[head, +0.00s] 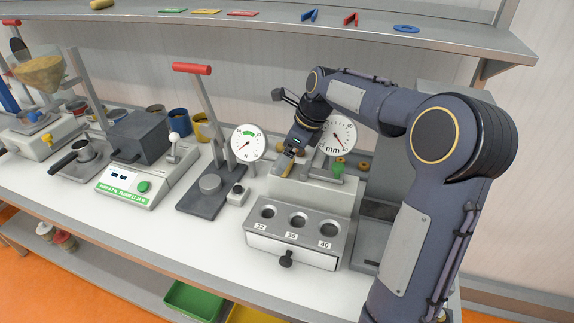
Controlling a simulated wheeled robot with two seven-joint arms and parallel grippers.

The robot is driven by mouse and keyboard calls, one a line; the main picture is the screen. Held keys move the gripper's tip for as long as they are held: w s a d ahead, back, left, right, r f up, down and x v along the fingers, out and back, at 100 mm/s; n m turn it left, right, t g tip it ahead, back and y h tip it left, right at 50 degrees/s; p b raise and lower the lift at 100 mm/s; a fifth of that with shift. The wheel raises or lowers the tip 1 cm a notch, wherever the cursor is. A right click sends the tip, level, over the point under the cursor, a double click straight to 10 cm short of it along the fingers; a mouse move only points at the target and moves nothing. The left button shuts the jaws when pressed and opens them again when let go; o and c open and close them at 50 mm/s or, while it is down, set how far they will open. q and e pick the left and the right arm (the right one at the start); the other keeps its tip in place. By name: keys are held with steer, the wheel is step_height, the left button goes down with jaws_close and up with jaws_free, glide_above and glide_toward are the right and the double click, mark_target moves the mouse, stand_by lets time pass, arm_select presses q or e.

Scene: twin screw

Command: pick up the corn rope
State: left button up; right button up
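My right arm reaches in from the right, and its gripper (287,164) points down just above the grey and white gauge block (312,190) with holes marked 32, 36 and 40. A small orange-yellow piece (285,167) shows at the fingertips. It is too small to tell whether it is the corn rope or whether the fingers are closed on it. No corn rope can be made out for certain. My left gripper is not in view.
A round mm dial (338,137) stands close to the right of my gripper. An N dial (249,143) and a red-handled lever press (204,140) stand to its left. A shelf (440,43) overhangs the back. The bench front (190,245) is clear.

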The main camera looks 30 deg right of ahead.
steer(key=x, duration=0.2)
steer(key=shift+w+f, duration=0.1)
steer(key=shift+f, duration=0.2)
steer(key=c, duration=0.8)
steer(key=shift+r, duration=0.15)
